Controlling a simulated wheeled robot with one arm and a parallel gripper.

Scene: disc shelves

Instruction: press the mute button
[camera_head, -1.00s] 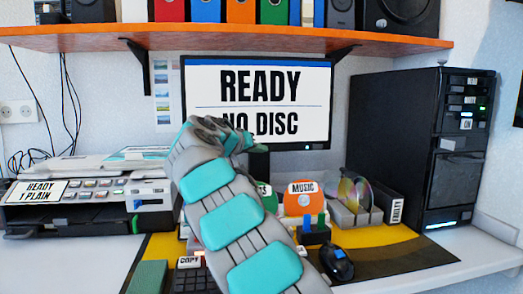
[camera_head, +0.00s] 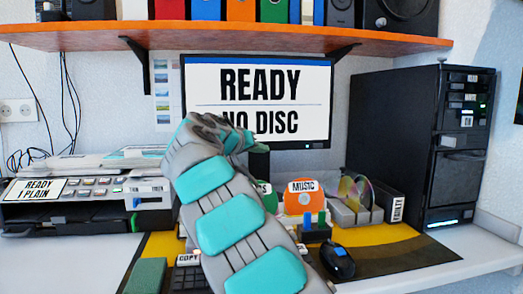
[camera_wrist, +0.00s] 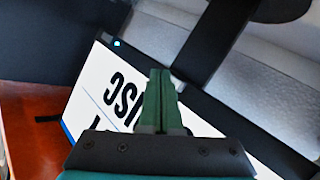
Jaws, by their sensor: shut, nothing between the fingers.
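No button marked mute can be made out in either view. My arm reaches up in front of the monitor (camera_head: 260,78) in the head view, and its far end covers part of the lower left of the screen. My gripper (camera_wrist: 161,76) shows in the wrist view with its green fingers together and nothing between them. The monitor also shows there, upside down and tilted, behind the fingers (camera_wrist: 98,90). I cannot tell how far the fingertips are from the screen. The monitor reads READY, NO DISC.
A printer (camera_head: 85,205) stands at the left and a black tower (camera_head: 410,140) at the right. An orange shelf (camera_head: 290,36) with binders and dark speakers (camera_head: 400,15) runs above. A mouse (camera_head: 338,262), disc holders and a partly covered keyboard (camera_head: 187,280) lie on the desk.

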